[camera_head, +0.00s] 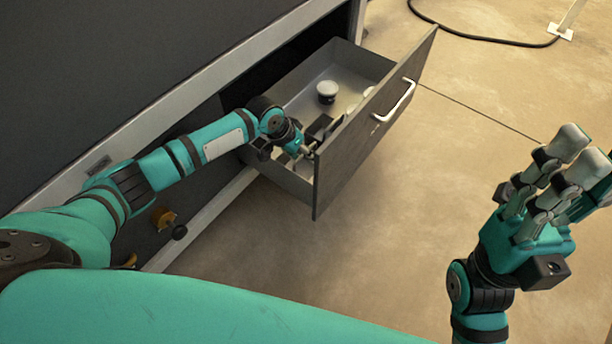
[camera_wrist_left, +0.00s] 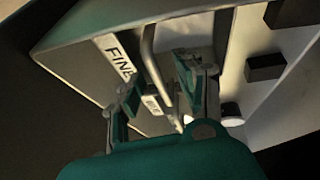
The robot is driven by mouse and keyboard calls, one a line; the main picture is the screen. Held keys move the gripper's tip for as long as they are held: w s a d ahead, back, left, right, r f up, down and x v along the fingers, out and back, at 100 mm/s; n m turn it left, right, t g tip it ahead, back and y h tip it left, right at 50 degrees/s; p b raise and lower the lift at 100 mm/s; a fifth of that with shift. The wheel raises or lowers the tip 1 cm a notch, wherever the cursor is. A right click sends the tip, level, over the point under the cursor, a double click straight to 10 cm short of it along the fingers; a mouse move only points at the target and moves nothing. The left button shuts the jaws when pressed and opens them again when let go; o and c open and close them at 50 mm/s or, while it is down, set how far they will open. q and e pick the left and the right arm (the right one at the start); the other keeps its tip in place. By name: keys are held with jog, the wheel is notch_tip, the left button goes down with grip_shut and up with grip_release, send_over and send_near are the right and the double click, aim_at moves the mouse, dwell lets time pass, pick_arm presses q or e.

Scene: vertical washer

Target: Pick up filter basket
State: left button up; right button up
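My left gripper (camera_head: 303,152) reaches down into the open drawer (camera_head: 283,92), close to the inside of its front panel. In the left wrist view its fingers (camera_wrist_left: 160,98) are apart. A thin metal rod or handle (camera_wrist_left: 150,62) runs between them, and I cannot tell whether they touch it. A label reading "FINE" (camera_wrist_left: 117,58) is beside the rod, with a second small label (camera_wrist_left: 152,104) lower down. I cannot make out for certain which piece is the filter basket. My right gripper (camera_head: 580,158) is raised over the floor, its fingers extended, empty.
A round black piece with a white top (camera_head: 327,90) stands in the drawer, and another pale round item (camera_head: 368,92) is partly hidden by the front panel. Dark blocks (camera_wrist_left: 265,67) show inside. The drawer front (camera_head: 372,128) has a metal handle (camera_head: 398,103).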

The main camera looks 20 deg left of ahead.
pick_arm(q)
jog(key=shift+w+d+f, duration=0.1)
jog(key=shift+f, duration=0.1)
grip_shut()
dwell(0.6)
